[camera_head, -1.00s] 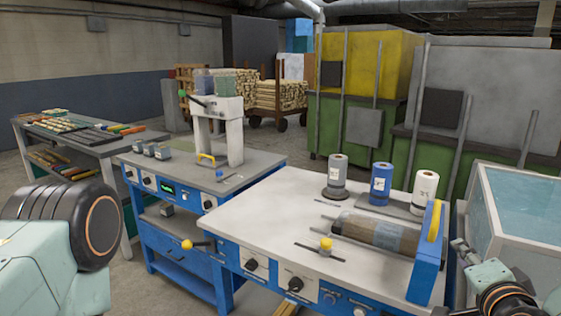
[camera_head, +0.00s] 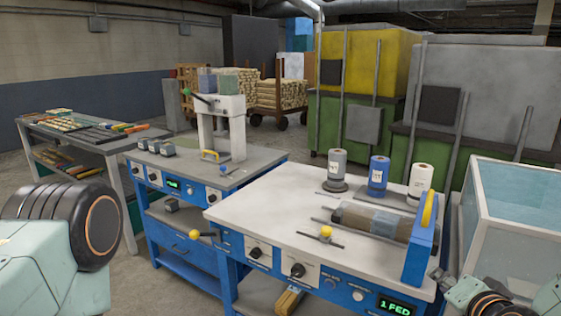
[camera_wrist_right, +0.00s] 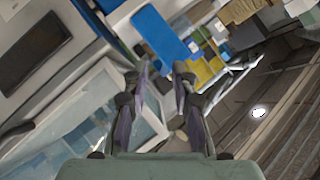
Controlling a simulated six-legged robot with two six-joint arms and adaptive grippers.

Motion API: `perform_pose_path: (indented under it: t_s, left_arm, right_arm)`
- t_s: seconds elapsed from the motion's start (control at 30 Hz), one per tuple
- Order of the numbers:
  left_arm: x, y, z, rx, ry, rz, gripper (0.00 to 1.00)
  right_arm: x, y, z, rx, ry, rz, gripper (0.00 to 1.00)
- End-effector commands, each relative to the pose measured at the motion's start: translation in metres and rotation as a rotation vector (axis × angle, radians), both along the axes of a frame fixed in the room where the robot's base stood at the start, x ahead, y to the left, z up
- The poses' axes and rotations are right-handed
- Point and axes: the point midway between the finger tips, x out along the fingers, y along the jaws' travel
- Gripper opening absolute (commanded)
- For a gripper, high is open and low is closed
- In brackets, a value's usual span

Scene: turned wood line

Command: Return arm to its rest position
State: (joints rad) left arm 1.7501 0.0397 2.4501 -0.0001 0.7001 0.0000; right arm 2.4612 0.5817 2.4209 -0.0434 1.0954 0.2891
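My right arm (camera_head: 548,300) shows at the lower right corner of the head view, beside the blue end of the workbench. My right gripper (camera_wrist_right: 162,80) shows in the wrist view with its two dark fingers apart and nothing between them. My left arm (camera_head: 45,250) fills the lower left of the head view, with a large black, ribbed joint. My left gripper is outside both views.
A workbench (camera_head: 270,215) stands close in front, with a roller (camera_head: 370,221) and several spools. A glass-sided tank (camera_head: 520,210) stands right, near my right arm. A second bench (camera_head: 255,172) and a tool table (camera_head: 85,143) stand left. Floor shows between them.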

Motion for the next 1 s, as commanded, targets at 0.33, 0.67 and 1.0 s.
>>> perform_pose_path:
  t_s: [0.33, 0.67, 1.0]
  left_arm:
    - [0.000, 0.000, -0.013, 0.000, 0.000, 0.000, 0.61]
    - [0.000, 0.000, -0.030, 0.000, 0.000, 0.000, 0.61]
    - [0.000, 0.000, -0.035, 0.000, 0.000, 0.000, 0.61]
  right_arm:
    - [-0.085, 0.047, -0.138, -0.218, 0.469, 0.335, 0.26]
    - [-0.248, 0.075, -0.266, -0.346, 0.961, 0.687, 0.26]
    - [-0.310, 0.080, -0.296, -0.353, 1.092, 0.775, 0.26]
